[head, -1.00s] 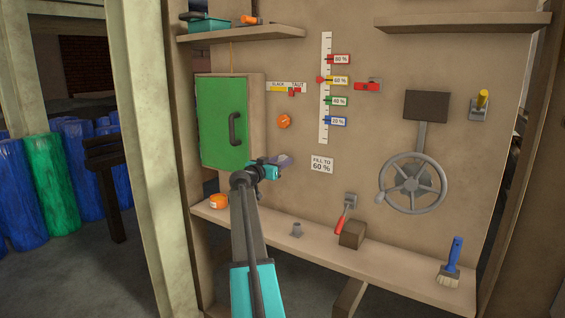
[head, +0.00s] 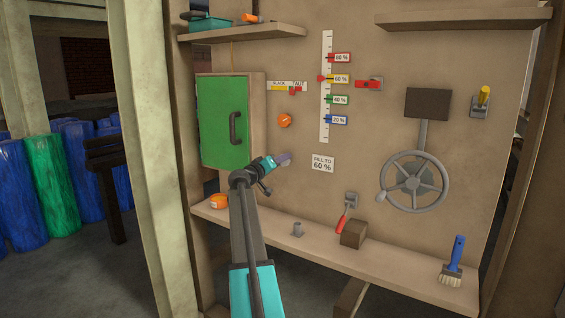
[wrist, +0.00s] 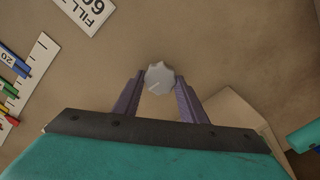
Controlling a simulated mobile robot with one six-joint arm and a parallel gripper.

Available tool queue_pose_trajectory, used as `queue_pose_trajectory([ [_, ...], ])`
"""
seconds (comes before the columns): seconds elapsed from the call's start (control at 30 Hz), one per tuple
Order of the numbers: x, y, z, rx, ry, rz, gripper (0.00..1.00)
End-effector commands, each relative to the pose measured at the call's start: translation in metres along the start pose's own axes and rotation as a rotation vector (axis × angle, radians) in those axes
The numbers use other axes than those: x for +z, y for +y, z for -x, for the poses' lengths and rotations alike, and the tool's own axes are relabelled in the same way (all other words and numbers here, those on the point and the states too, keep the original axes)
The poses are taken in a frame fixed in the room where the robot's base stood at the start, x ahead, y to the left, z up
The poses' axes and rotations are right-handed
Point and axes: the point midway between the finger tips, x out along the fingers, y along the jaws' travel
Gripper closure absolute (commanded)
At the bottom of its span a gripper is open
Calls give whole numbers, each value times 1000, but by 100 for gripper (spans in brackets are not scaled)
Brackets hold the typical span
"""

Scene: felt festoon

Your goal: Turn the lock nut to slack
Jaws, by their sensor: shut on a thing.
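A grey scalloped lock nut (wrist: 160,77) with a pale line on its face sits on the wall panel in the wrist view. My gripper (wrist: 159,88) has its two purple fingers closed on either side of it. In the head view my gripper (head: 285,159) is at the panel, right of the green door, and its fingers hide most of the nut. The SLACK/TAUT scale (head: 278,86) is above, with its red pointer (head: 293,91) toward the TAUT end.
The green cabinet door (head: 223,122) with a dark handle is close on the left. An orange knob (head: 285,120) is above my gripper, and the FILL TO 60 % sign (head: 322,163) is to its right. A handwheel (head: 413,183) stands farther right. A shelf (head: 380,262) runs below.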

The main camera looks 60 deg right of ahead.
Motion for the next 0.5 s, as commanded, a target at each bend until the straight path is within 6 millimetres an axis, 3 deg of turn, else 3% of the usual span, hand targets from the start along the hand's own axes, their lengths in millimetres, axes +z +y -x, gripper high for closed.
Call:
queue_pose_trajectory([
  [0.5,-1,-3,2,-3,0,489,84],
])
